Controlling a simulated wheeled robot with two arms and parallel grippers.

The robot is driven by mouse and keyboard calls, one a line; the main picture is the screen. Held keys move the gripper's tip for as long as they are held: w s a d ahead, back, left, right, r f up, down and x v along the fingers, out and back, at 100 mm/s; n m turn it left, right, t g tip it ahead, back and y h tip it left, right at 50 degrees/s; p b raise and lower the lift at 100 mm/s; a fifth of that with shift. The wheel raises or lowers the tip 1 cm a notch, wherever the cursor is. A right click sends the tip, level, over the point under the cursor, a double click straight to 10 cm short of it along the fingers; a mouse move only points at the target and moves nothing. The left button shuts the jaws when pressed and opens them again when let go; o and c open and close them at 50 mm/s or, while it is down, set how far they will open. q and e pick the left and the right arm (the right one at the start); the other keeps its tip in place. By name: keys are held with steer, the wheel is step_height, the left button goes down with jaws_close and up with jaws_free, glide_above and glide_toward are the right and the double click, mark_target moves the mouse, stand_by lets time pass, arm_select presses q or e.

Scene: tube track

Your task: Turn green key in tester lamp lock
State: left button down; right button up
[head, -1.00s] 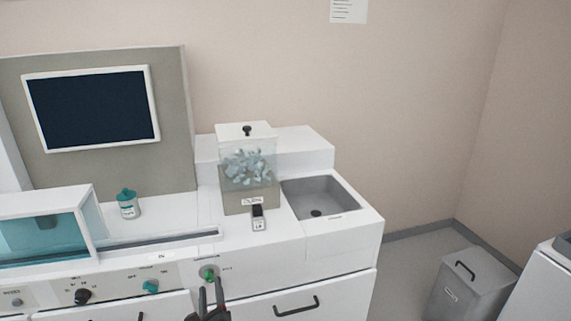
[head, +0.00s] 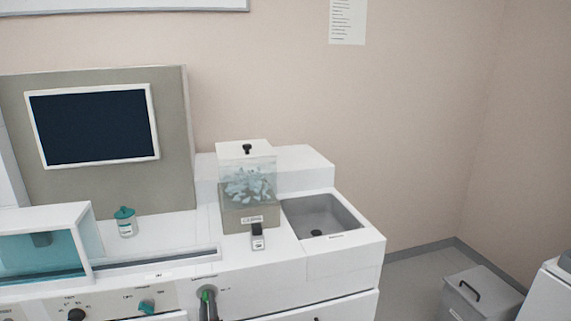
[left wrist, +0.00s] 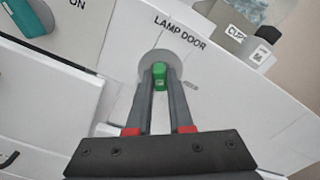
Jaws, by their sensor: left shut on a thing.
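The green key (left wrist: 159,76) sits in the round grey lock (left wrist: 173,58) on the white front panel, under the words LAMP DOOR. It also shows near the bottom of the head view (head: 205,296). My left gripper (left wrist: 160,75) is shut on the green key, with one finger on each side of its head. The gripper also shows at the bottom edge of the head view (head: 208,297), where most of it is cut off. The key's shaft inside the lock is hidden. My right gripper is not in view.
A teal knob (head: 146,307) and a black knob (head: 76,314) are left of the lock. Above it stand a clear box (head: 249,186) of pale pieces, a sink (head: 325,214) and a teal-capped jar (head: 126,222). A grey bin (head: 481,291) stands on the floor at right.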

arm_select(q)
steer(key=shift+m+p, duration=0.55)
steer(key=shift+m, duration=0.75)
steer(key=shift+m+p, duration=0.8)
steer(key=shift+m, duration=0.5)
